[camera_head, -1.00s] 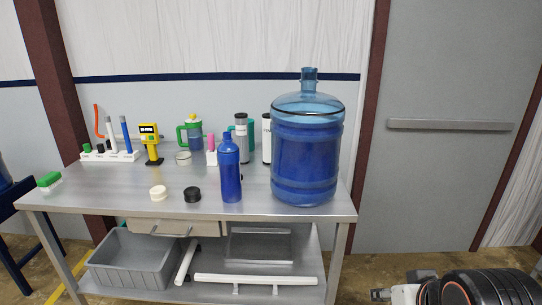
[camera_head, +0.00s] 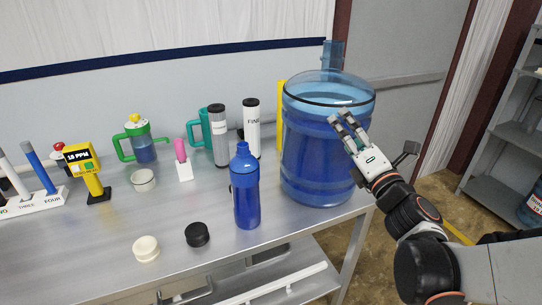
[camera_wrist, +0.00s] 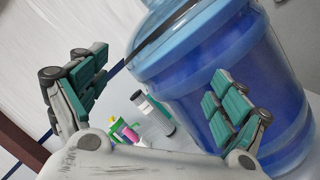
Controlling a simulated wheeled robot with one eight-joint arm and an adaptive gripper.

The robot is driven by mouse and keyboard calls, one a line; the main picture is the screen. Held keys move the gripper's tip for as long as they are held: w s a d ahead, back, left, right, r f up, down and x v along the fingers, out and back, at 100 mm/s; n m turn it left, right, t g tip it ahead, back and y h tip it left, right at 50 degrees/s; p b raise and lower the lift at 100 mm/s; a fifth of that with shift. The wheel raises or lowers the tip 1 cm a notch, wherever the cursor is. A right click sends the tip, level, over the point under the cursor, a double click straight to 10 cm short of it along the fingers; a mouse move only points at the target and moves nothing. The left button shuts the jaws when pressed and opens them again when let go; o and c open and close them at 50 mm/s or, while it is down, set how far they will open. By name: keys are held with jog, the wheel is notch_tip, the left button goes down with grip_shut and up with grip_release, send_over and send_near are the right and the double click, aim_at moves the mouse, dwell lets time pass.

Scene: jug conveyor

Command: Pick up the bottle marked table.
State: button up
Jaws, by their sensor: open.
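A large blue water jug (camera_head: 308,165) with a neck stands upright at the right end of the steel table (camera_head: 200,270). A slim blue bottle (camera_head: 246,195) stands upright near the table's front edge, left of the jug. I can read no mark "table" on either. My gripper (camera_head: 342,119) is open and empty, in front of the jug's upper right side. In the wrist view the jug (camera_wrist: 180,80) fills the middle and right. One finger of my gripper (camera_wrist: 158,92) overlaps the jug and the other is left of it; contact cannot be told.
A yellow meter (camera_head: 88,175) is at the left. A cream lid (camera_head: 146,249) and black lid (camera_head: 197,235) lie in front. Shelving (camera_head: 505,130) stands right.

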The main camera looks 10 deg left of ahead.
jog(key=s+a+f+n+g+y, duration=0.2)
jog(key=a+f+n+g+y, duration=0.3)
jog(key=n, duration=0.4)
jog(key=n+g+y+p, duration=0.2)
jog(key=n+g, duration=0.4)
jog(key=n, duration=0.4)
send_near(255, 185)
jog(key=a, duration=0.1)
jog(key=b+x, duration=0.1)
jog(key=x, duration=0.6)
jog(key=shift+w, duration=0.25)
jog(key=shift+w+b+x, duration=0.15)
jog(key=shift+b+x, duration=0.35)
jog(key=shift+x, duration=1)
jog(key=shift+w+b+x, duration=0.15)
jog(key=shift+b+x, duration=0.35)
jog(key=shift+x, duration=1)
jog(key=shift+d+f, duration=0.1)
jog(key=shift+d, duration=0.1)
jog(key=c, duration=2.1)
